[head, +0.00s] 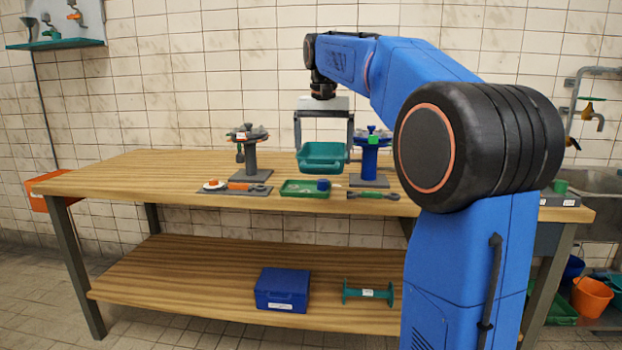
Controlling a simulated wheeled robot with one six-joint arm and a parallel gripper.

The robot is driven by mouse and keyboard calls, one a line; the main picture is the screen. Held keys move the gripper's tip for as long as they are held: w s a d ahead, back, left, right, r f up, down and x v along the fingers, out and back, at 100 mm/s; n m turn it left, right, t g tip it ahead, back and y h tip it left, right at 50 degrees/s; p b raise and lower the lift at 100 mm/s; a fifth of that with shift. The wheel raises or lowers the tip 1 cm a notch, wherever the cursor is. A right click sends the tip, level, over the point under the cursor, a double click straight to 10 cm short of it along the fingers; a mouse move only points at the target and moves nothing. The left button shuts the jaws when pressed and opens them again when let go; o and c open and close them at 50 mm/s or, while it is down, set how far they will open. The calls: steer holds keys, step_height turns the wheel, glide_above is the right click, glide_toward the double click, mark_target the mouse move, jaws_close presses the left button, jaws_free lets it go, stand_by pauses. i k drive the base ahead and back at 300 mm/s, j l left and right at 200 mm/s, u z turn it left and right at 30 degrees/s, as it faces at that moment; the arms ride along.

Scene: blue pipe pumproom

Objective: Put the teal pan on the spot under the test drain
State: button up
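The teal pan (322,153) is between the two fingers of my gripper (324,142), over the middle of the workbench. The fingers point down, one at each side of the pan, and appear closed on it. The pan looks level and seems raised off the bench top, though its underside is hidden. A grey stand (250,158) with a valve on top is to its left, and a blue stand (370,160) with a valve is close on its right. I cannot tell which fitting is the test drain, and no marked spot is clearly visible.
A green tray (291,193) with a blue piece, an orange-handled tool (246,187) and a green-handled wrench (373,195) lie along the bench front. The bench's left end (115,180) is clear. A blue box (282,288) and green spool (368,293) sit below. A sink tap (590,118) is right.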

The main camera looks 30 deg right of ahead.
mark_target(307, 177)
steer(key=i+l, duration=0.15)
steer(key=i, duration=0.25)
steer(key=i+l, duration=0.15)
steer(key=i, duration=0.25)
steer(key=i+l, duration=0.15)
steer(key=i, duration=0.25)
